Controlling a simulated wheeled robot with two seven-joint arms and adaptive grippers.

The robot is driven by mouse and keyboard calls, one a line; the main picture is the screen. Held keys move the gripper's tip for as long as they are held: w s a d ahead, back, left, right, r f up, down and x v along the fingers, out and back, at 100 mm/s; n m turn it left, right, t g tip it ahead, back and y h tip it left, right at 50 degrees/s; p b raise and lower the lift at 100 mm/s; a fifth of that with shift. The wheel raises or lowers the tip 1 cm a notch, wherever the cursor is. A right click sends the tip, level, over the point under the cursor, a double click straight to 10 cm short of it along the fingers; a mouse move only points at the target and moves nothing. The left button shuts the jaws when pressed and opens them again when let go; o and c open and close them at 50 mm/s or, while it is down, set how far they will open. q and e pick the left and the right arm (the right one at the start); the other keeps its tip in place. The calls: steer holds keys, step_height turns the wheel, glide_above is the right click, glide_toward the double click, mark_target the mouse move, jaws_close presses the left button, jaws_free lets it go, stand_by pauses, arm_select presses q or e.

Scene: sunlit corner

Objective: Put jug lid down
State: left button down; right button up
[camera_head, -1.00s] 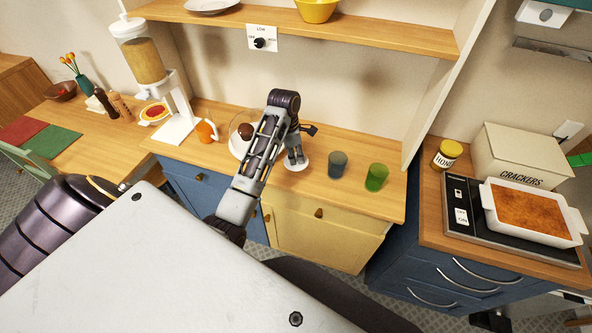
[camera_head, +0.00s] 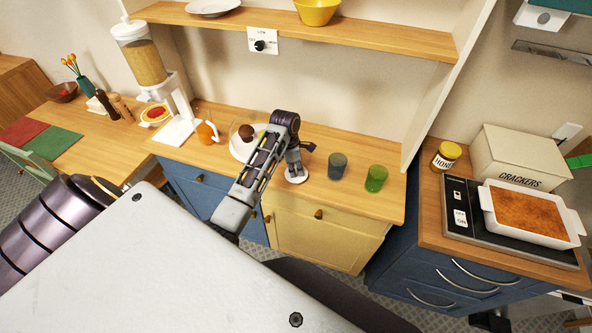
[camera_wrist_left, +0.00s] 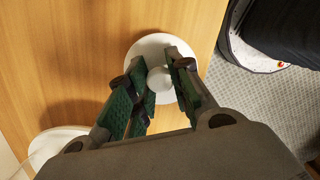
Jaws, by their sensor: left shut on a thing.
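The jug lid (camera_head: 297,178) is a white round disc with a knob, low over the wooden counter near its front middle. My left gripper (camera_head: 294,166) points down and is shut on its knob. In the left wrist view the lid (camera_wrist_left: 153,47) shows between the green-padded fingers (camera_wrist_left: 164,76). I cannot tell whether the lid touches the counter. A jug with orange contents (camera_head: 207,132) stands further left on the counter. My right gripper is not in view.
A smoky grey glass (camera_head: 338,166) and a green glass (camera_head: 376,178) stand just right of the lid. A plate with a dark round item under a clear cover (camera_head: 243,141) is on the left. The counter's front edge is close.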

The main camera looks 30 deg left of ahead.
arm_select(q)
steer(key=shift+f, duration=0.6)
steer(key=shift+f, duration=0.1)
steer(key=c, duration=1.3)
jaws_free()
steer(key=shift+s+a+r, duration=0.2)
steer(key=shift+a+r, duration=0.05)
steer(key=shift+r, duration=1.75)
steer(key=shift+s+a+r, duration=0.15)
steer(key=shift+a+r, duration=0.05)
steer(key=shift+r, duration=1.85)
steer(key=shift+s+a+r, duration=0.2)
steer(key=shift+a+r, duration=0.05)
steer(key=shift+r, duration=1.75)
